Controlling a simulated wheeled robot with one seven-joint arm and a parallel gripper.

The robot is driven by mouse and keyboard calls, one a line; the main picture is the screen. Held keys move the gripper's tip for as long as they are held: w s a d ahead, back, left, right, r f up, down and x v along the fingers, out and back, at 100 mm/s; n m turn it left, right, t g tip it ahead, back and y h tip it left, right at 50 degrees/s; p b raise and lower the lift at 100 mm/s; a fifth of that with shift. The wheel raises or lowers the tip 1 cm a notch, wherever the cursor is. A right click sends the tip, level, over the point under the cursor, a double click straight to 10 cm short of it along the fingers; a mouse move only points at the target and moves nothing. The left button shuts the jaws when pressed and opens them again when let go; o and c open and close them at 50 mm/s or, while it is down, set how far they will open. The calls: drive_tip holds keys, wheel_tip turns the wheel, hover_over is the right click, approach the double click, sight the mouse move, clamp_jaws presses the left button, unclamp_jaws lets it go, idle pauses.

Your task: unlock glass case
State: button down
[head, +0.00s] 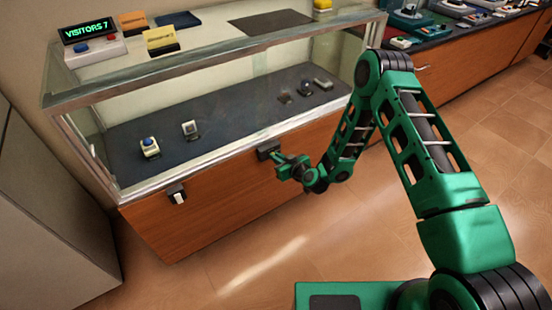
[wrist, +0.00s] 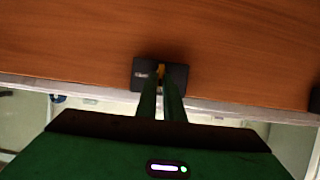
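The glass case (head: 90,150) has a metal frame, clear panes and a wooden base. A dark lock box (head: 268,150) sits on the front of the wood, just below the glass edge. My gripper (head: 285,163) is in front of this box. In the wrist view, the dark box (wrist: 141,77) is at the fingertips, with a small pale mark on its left part. My two green fingers (wrist: 161,78) lie close together with a small yellow piece (wrist: 161,69) between their tips, against the box. Its full shape and how deep it sits are hidden.
A second dark fitting with a white part (head: 178,195) is on the case front, further left. A "VISITORS 7" sign (head: 88,31) stands on top. A grey cabinet (head: 45,215) is at left. Floor in front is clear.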

drive_tip(key=shift+a, duration=0.15)
drive_tip(key=shift+w, duration=0.1)
drive_tip(key=m+y, duration=0.2)
drive_tip(key=m, duration=0.2)
drive_tip(key=d+f+m+y, duration=0.1)
drive_tip(key=m+y, duration=0.2)
drive_tip(key=m, duration=0.2)
drive_tip(key=w+m+g+y, duration=0.1)
drive_tip(key=m+y, duration=0.1)
drive_tip(key=m, duration=0.2)
drive_tip(key=shift+d+f+y, duration=0.3)
drive_tip(key=shift+d+f, duration=0.05)
idle(0.3)
drive_tip(key=shift+m, duration=0.3)
idle(0.3)
drive_tip(key=c, duration=1.9)
unclamp_jaws()
drive_tip(key=shift+f, duration=0.1)
drive_tip(key=shift+o, duration=0.2)
